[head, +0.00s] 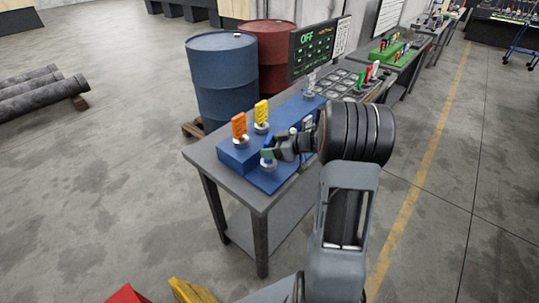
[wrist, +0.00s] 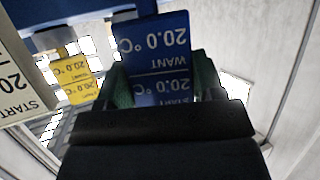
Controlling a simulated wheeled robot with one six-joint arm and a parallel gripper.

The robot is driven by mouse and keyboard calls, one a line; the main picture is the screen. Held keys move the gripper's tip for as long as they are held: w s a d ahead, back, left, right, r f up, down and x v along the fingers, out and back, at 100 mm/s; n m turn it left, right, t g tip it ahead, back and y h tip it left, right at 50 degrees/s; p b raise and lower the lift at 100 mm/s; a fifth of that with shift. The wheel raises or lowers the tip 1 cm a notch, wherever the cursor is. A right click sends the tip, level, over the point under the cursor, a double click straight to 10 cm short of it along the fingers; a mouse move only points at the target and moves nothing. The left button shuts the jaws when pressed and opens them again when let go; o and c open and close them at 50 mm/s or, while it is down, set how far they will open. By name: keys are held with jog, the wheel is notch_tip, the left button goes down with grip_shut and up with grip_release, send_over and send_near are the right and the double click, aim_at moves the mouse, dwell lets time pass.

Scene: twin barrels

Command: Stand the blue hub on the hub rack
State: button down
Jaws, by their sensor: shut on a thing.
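The blue hub (wrist: 155,50) is a flat blue plate with white lettering, upside down in the wrist view. My gripper (head: 270,151) is shut on it, with green finger pads at both its sides in the wrist view. In the head view my gripper hides most of the hub. The hub rack (head: 232,158) is a stepped blue block at the near end of the table. An orange hub (head: 239,126) and a yellow hub (head: 261,114) stand upright on its upper step. My gripper is over the lower front step, where a pale round piece shows below it; contact is unclear.
The grey table (head: 208,165) also bears a dark screen reading OFF (head: 312,50). A blue barrel (head: 222,80) and a red barrel (head: 270,50) stand behind it. In the wrist view a pale lettered plate (wrist: 20,85) is near the left edge. Floor is clear at right.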

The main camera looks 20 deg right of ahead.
jog(key=shift+w+a+f, duration=0.1)
jog(key=shift+f, duration=1.5)
jog(key=shift+f, duration=0.15)
jog(key=shift+c, duration=1.2)
grip_release()
